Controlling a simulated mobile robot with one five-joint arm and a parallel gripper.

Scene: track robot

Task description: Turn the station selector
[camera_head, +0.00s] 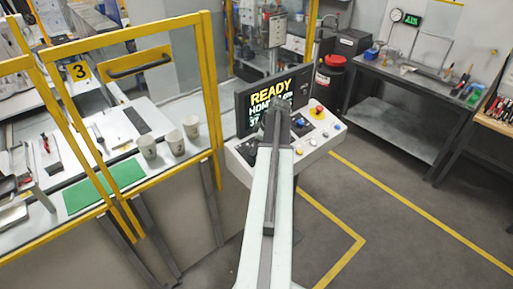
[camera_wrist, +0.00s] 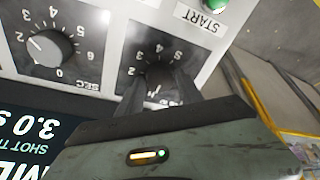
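In the wrist view the control panel appears upside down. A dark dial plate with numbers from about 2 to 5 (camera_wrist: 137,55) carries a knob (camera_wrist: 158,70) that I take for the station selector; its label is not readable. My gripper (camera_wrist: 157,80) has its two dark fingers on either side of this knob, largely hiding it. I cannot tell whether they touch it. In the head view my gripper (camera_head: 275,113) is over the panel (camera_head: 317,143), in front of the screen, and the selector is hidden behind my arm.
A timer dial marked SEC (camera_wrist: 50,48) sits beside it, and a green START button (camera_wrist: 212,4) is close by. The screen (camera_head: 262,103) reads READY. A red button on yellow (camera_head: 318,111) and smaller buttons are on the panel. A yellow-framed fence (camera_head: 213,90) stands left; floor is clear right.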

